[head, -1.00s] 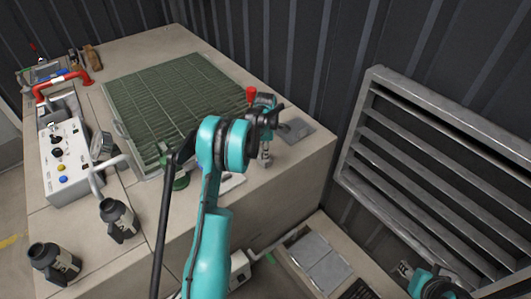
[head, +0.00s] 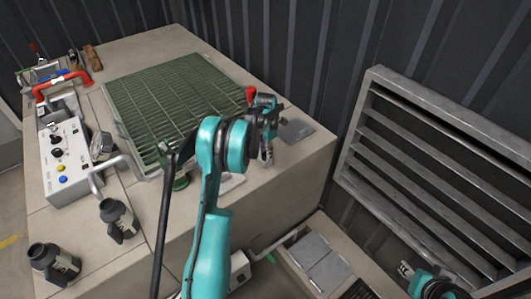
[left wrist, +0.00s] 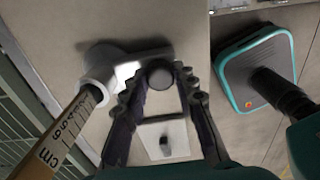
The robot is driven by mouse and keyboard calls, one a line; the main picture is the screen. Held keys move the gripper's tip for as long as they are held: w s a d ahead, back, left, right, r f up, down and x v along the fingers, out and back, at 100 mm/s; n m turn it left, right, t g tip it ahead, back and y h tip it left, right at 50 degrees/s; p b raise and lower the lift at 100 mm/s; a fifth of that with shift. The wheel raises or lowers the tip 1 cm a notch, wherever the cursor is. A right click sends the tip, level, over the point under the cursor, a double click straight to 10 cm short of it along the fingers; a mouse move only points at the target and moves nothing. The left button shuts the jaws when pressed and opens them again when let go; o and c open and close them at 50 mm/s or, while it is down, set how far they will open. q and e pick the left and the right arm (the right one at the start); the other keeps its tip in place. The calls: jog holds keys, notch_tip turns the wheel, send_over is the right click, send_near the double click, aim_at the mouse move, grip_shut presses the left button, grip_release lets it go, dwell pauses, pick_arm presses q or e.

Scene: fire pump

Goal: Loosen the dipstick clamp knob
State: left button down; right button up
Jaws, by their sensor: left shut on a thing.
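The dipstick (left wrist: 65,135), a wooden strip with a cm scale, passes through a pale round clamp (left wrist: 98,65) in the left wrist view. The clamp's arm runs right to a dark round knob (left wrist: 160,75). My left gripper (left wrist: 161,85) has its two fingers on either side of this knob and is shut on it. In the head view the left gripper (head: 265,155) is low over the bench's right part, partly hidden behind my arm; the knob cannot be made out there. My right gripper (head: 405,269) is at the lower right, small and apart from the bench.
A green grate (head: 165,100) covers the bench's middle. A control box (head: 62,160) and two dark bottles (head: 118,220) are at the left. A red-topped part (head: 252,94) stands near the left gripper. A louvred grille (head: 430,170) is on the right wall.

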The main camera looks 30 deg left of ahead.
dwell(0.4)
pick_arm(q)
jog(key=c, duration=1.2)
grip_release()
jog(key=shift+r, duration=0.1)
notch_tip(320, 180, up, 12)
jog(key=shift+f, duration=0.1)
